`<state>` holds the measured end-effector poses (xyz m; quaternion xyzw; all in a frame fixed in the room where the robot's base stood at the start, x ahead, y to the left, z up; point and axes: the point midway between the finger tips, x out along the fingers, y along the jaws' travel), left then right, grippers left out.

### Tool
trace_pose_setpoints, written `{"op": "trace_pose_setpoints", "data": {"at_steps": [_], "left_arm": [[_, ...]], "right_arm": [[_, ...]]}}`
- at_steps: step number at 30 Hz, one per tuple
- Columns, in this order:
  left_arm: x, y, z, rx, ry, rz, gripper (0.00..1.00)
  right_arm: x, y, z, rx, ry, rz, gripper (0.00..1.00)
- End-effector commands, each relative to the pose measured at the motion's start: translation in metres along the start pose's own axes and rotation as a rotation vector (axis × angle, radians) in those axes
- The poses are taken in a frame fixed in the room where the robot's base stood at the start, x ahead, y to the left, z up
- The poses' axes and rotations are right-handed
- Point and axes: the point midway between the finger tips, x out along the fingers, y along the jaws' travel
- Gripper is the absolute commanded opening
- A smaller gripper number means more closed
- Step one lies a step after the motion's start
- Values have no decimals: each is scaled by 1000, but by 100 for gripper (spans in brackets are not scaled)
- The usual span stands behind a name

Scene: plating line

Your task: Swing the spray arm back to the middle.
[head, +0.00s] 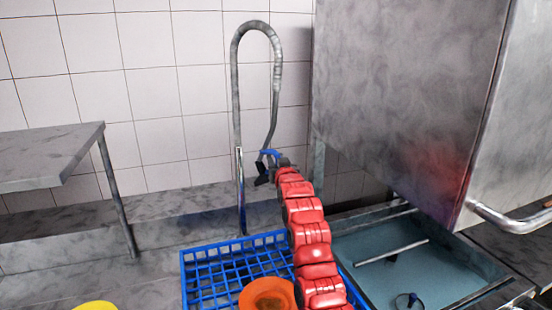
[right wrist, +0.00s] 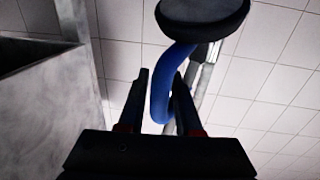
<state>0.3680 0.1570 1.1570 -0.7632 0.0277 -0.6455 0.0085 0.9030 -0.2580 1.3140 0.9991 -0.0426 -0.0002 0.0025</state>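The spray arm is a grey hose (head: 277,75) that loops over from an upright pipe (head: 239,190) and hangs down to the pipe's right. Its spray head has a blue handle (head: 270,154). My right gripper (head: 264,172) is at the spray head, at the end of my red arm. In the right wrist view the blue handle (right wrist: 160,98) runs between the two fingers of the gripper (right wrist: 160,80), with tile showing between the left finger and the handle. The fingers look open around it. The round black spray face (right wrist: 202,12) is above them. My left gripper is not in view.
A blue rack (head: 205,285) with an orange bowl (head: 268,295) lies below the spray arm. A sink (head: 375,270) is to its right, under a large steel hood (head: 400,90). A steel shelf (head: 50,155) stands at left. A yellow dish (head: 95,305) shows at the bottom edge.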

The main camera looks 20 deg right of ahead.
Motion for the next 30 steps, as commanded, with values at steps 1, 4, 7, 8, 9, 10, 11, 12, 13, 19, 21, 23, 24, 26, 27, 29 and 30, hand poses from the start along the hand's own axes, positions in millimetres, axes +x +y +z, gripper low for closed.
{"op": "trace_pose_setpoints", "data": {"at_steps": [1, 4, 7, 8, 9, 10, 11, 12, 13, 19, 21, 23, 24, 26, 27, 29, 30], "left_arm": [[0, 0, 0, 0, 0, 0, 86], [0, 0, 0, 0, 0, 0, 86], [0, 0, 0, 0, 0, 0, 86], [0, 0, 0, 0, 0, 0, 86], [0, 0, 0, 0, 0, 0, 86], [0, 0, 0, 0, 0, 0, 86], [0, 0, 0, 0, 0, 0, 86], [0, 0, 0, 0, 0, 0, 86], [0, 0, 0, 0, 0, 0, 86], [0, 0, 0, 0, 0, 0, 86], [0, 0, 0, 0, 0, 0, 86], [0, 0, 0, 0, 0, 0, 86], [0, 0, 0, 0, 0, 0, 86], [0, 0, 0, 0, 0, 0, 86], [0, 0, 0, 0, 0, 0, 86], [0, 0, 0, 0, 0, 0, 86], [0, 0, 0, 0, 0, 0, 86]], "right_arm": [[1, 0, 0, 0, 0, 0, 33], [1, 0, 0, 0, 0, 0, 33], [1, 0, 0, 0, 0, 0, 33], [1, 0, 0, 0, 0, 0, 33], [1, 0, 0, 0, 0, 0, 26], [1, 0, 0, 0, 0, 0, 21], [1, 0, 0, 0, 0, 0, 15], [1, 0, 0, 0, 0, 0, 8], [1, 0, 0, 0, 0, 0, 3], [1, 0, 0, 0, 0, 0, 0], [1, 0, 0, 0, 0, 0, 0], [1, 0, 0, 0, 0, 0, 0], [1, 0, 0, 0, 0, 0, 0], [1, 0, 0, 0, 0, 0, 0], [1, 0, 0, 0, 0, 0, 0], [1, 0, 0, 0, 0, 0, 0], [1, 0, 0, 0, 0, 0, 0]]}}
